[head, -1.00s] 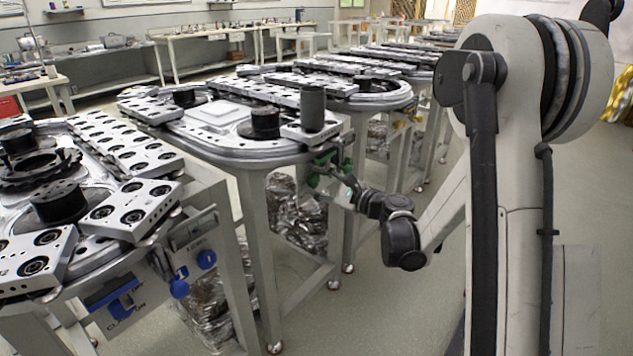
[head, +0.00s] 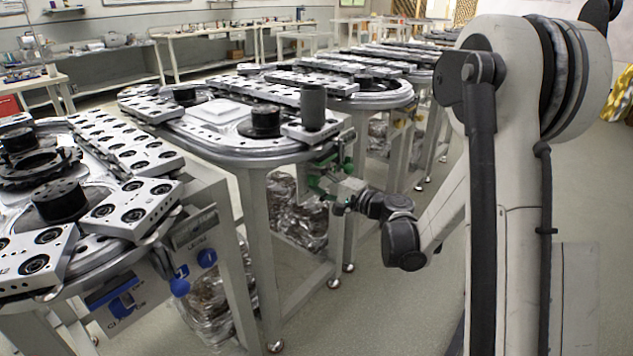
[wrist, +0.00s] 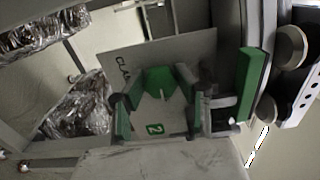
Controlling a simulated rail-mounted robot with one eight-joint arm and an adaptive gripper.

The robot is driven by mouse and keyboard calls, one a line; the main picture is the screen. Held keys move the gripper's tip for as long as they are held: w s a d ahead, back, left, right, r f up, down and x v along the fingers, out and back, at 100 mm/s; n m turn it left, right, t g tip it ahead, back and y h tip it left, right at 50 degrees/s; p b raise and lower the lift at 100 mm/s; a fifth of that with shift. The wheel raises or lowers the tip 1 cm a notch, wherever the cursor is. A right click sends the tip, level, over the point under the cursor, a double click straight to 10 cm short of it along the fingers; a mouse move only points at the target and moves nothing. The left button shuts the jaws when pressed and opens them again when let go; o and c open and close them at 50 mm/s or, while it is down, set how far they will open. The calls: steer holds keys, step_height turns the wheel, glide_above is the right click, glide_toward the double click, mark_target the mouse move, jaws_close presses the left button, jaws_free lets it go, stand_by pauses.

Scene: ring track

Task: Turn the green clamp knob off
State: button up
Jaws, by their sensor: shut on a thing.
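The green clamp knob (wrist: 160,82) shows in the wrist view in front of a grey panel (wrist: 185,48) with partly covered lettering. My gripper (wrist: 155,92) has one finger on each side of the knob and is shut on it. The fingers hide the knob's sides, and the contact itself is hard to see. In the head view my gripper (head: 328,194) is at the front end of the second track table, below its top. The knob is too small there to make out clearly among the green parts.
A green bar (wrist: 252,84) stands right of my gripper in the wrist view, near round metal rollers (wrist: 291,46). The nearer table has a blue knob (head: 180,287) and a blue part (head: 122,306). Foil-wrapped bundles (head: 297,205) sit under the tables. The floor at right is open.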

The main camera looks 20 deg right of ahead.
steer(key=shift+n, duration=0.3)
stand_by(0.4)
steer(key=o, duration=1.2)
steer(key=shift+c, duration=0.2)
steer(key=v, duration=1.2)
